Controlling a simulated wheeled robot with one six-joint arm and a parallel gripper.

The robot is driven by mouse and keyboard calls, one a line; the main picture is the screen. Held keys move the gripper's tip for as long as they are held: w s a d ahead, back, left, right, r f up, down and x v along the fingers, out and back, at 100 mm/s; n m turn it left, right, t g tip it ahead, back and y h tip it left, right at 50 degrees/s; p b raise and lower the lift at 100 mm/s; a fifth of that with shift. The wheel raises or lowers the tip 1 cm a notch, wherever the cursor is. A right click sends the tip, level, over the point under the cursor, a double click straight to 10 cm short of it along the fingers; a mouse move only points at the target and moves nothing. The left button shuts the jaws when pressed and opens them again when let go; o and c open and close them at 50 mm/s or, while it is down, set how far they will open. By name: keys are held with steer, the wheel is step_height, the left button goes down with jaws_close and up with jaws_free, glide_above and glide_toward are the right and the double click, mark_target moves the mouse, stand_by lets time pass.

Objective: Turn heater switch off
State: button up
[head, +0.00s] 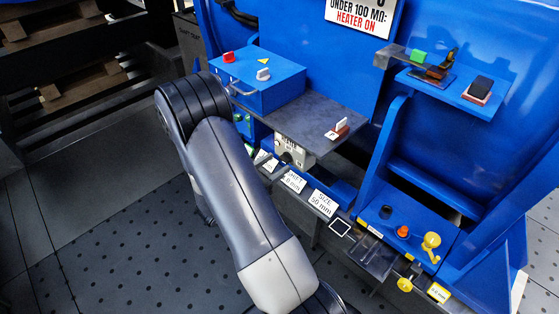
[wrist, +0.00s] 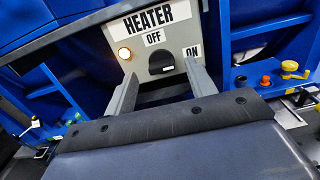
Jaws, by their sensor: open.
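The heater panel (wrist: 115,30) fills the upper middle of the wrist view. It is a pale plate with a HEATER label, an OFF label above the switch and an ON label to its right. The dark heater switch (wrist: 162,58) sits on the plate; its pointing direction is hard to make out. A lamp (wrist: 124,54) at the plate's left glows warm. My gripper (wrist: 160,70) is open, its two fingers on either side of the switch, with no clear contact visible.
A grey shelf (head: 300,118) carries a small red-and-white item (head: 338,128). A blue box (head: 258,78) with a handle stands behind. A blue tray (head: 400,225) with orange and yellow parts is at right.

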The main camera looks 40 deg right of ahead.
mark_target(285, 159)
steer(key=shift+d, duration=1.35)
steer(key=c, duration=1)
